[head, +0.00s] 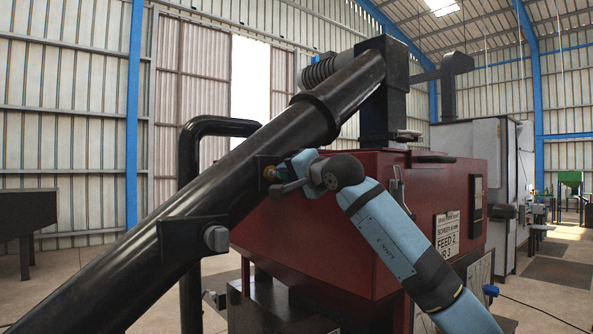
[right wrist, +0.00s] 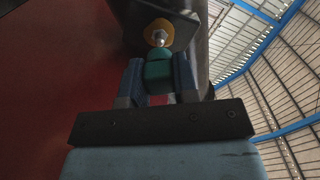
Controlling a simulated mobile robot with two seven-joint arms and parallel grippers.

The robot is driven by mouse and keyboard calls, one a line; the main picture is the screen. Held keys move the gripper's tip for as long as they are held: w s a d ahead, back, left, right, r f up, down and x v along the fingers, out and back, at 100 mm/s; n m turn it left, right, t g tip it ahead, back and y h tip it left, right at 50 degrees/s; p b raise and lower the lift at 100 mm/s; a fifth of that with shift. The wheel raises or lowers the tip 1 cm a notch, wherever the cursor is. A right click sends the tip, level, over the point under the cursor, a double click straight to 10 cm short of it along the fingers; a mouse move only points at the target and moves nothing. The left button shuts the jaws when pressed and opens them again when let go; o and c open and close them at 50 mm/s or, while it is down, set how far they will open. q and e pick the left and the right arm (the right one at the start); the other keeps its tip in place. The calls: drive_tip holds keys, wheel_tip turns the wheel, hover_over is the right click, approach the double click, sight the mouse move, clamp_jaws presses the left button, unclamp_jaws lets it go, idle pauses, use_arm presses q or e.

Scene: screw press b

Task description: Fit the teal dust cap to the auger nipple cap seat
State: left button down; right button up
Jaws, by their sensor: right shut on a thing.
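My right gripper (head: 280,180) reaches up to the side of the black auger tube (head: 180,215). In the right wrist view the right gripper (right wrist: 157,75) is shut on the teal dust cap (right wrist: 158,73). The auger nipple (right wrist: 158,38), a silvery tip in a yellow-orange seat (right wrist: 157,27), lies straight beyond the cap. The cap's far end is very close to the tip; I cannot tell whether they touch. In the head view the brass-coloured seat (head: 270,173) shows just left of the gripper, and I cannot make out the cap there. My left gripper is out of view.
The red press body (head: 330,225) stands right behind my right gripper. A black bracket (head: 192,236) with a grey block (head: 215,238) sits lower on the tube. A black bent pipe (head: 188,165) rises behind the tube. Open floor (head: 560,265) lies to the right.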

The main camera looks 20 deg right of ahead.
drive_tip(key=shift+w+a, duration=0.15)
drive_tip(key=shift+w, duration=0.5)
drive_tip(key=shift+b, duration=0.35)
idle(1.3)
drive_tip(key=shift+p+x, duration=0.7)
drive_tip(key=shift+x, duration=0.65)
drive_tip(key=o, duration=1)
